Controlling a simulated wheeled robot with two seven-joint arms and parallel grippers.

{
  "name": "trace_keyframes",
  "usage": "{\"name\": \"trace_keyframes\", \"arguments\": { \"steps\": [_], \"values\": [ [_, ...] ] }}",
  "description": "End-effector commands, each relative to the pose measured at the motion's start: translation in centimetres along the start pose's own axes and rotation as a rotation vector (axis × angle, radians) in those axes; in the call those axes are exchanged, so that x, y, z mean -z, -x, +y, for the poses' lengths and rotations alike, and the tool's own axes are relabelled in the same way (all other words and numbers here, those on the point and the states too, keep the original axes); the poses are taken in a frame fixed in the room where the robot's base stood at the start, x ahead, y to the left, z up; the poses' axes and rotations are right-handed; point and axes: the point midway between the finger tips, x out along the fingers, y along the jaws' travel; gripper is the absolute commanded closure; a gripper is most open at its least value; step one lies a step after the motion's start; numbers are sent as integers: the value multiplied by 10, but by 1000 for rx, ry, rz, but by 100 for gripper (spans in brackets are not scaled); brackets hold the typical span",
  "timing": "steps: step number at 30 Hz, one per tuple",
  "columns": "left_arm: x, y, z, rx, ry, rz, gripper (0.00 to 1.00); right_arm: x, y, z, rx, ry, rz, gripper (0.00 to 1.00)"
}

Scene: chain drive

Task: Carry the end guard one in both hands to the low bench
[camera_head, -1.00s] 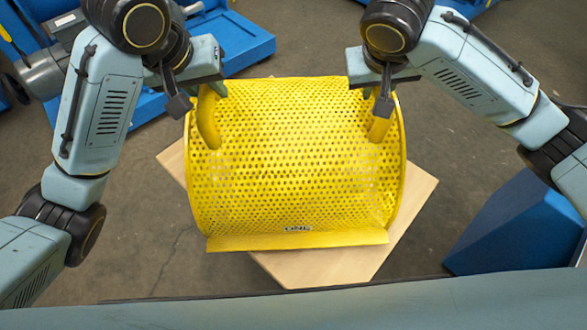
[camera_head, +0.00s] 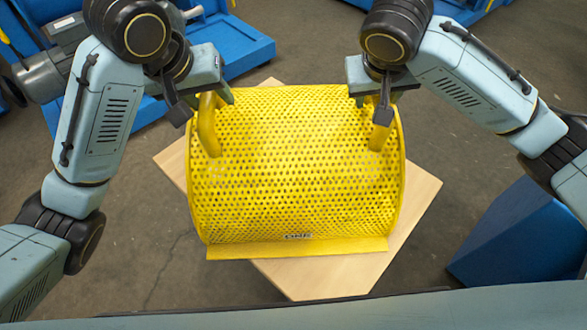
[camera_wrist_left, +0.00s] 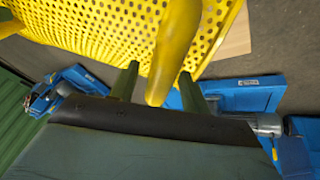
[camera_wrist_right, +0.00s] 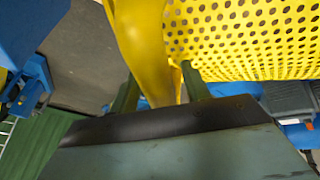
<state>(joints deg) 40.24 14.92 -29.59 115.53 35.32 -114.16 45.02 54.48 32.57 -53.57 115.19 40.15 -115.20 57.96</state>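The end guard one (camera_head: 295,170) is a yellow perforated curved cover with a lower flange and a small label, partly unreadable. It appears over a pale wooden top (camera_head: 300,278); whether it touches is hidden. My left gripper (camera_head: 205,100) is at its left handle (camera_head: 207,130). In the left wrist view the fingers (camera_wrist_left: 158,85) stand either side of the handle (camera_wrist_left: 170,50), with gaps showing. My right gripper (camera_head: 380,100) is at the right handle (camera_head: 383,135). In the right wrist view the fingers (camera_wrist_right: 160,85) straddle the handle (camera_wrist_right: 145,50), apparently apart.
A blue block (camera_head: 515,240) stands at the right, close to the wooden top. Blue machinery (camera_head: 235,45) is behind my left gripper. Bare concrete floor (camera_head: 140,245) shows at the left and between these things.

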Motion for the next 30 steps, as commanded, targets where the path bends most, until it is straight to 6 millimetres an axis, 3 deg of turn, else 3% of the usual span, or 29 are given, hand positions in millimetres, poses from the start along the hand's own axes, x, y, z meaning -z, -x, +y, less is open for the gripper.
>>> {"name": "trace_keyframes", "arguments": {
  "steps": [8,21,30],
  "values": [
    [1,8,0,0,-3,4,53,0,0,0,1,1,0,53],
    [2,86,-1,3,-3,7,53,0,0,-1,1,1,0,53],
    [0,117,0,1,-1,1,53,0,0,-1,1,1,0,53]
  ]
}}
